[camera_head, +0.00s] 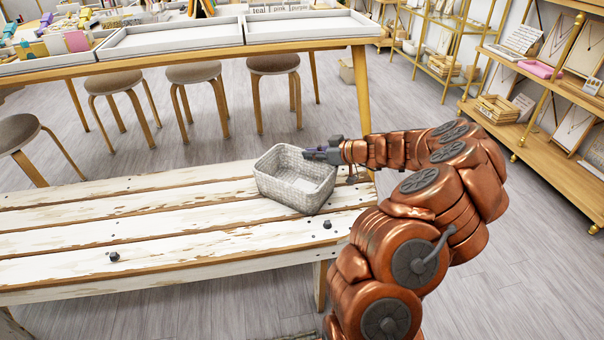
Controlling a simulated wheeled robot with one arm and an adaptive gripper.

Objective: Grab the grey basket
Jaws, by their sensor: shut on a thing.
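The grey basket (284,190) is a woven, open-topped rectangular basket. It looks empty and stands upright on the white weathered bench (190,220), near its right end. My copper-coloured arm reaches in from the right. My gripper (312,154) is at the basket's far right rim and is shut on it. The exact contact of the fingertips on the rim is small and partly hidden.
Small dark bits (114,257) lie on the bench. Behind it, several stools (120,82) stand at a long table (335,42) with white trays. Wooden shelves (545,80) with jewellery displays stand at the right. The bench's left part is mostly clear.

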